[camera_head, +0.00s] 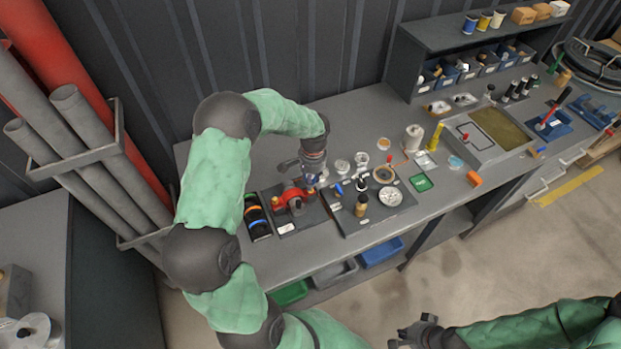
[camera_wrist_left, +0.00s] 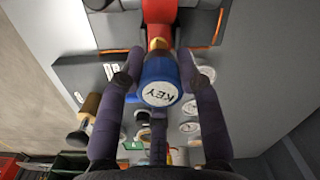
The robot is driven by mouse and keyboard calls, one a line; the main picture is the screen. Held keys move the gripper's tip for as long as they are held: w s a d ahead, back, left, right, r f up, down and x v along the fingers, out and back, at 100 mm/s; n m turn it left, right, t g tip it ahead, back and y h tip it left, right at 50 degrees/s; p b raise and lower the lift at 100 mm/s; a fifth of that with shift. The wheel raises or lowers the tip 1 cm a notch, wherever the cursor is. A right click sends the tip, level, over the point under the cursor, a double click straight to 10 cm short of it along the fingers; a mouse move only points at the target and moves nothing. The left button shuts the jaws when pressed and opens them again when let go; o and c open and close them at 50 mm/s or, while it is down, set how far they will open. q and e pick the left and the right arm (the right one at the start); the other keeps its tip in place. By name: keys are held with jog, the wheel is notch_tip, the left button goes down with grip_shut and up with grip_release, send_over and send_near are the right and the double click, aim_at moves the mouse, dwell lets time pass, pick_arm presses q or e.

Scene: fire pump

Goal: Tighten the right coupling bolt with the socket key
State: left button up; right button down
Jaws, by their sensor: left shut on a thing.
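My left gripper (camera_head: 312,178) is over the bench beside the red pump unit (camera_head: 293,197), which sits on a dark mat. In the left wrist view, the fingers of my left gripper (camera_wrist_left: 160,95) are shut on the blue socket key (camera_wrist_left: 160,72), whose round end reads "KEY". A brass-coloured piece (camera_wrist_left: 158,43) shows just beyond the key, in line with the red body (camera_wrist_left: 158,14). I cannot tell whether the key touches it. The coupling bolts are not clearly visible. My right gripper (camera_head: 412,333) is low at the bottom edge, away from the bench; its opening is unclear.
A dark mat (camera_head: 345,222) right of the pump holds a round gauge (camera_head: 390,196), a brass-and-black part (camera_head: 361,206) and small jars. A tray with coloured rings (camera_head: 257,217) is left of the pump. Red and grey pipes (camera_head: 100,140) stand at the left.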

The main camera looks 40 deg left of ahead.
pick_arm(q)
jog(key=shift+f+b, duration=1.2)
jog(key=shift+f, duration=0.3)
dwell(1.6)
jog(key=m+p, duration=0.1)
jog(key=m, duration=0.1)
jog(key=shift+r+m, duration=0.1)
jog(key=shift+m, duration=1.3)
jog(key=shift+p, duration=0.3)
jog(key=m+p, duration=0.1)
jog(key=m, duration=0.2)
jog(key=shift+m+p, duration=0.5)
jog(key=shift+m, duration=0.3)
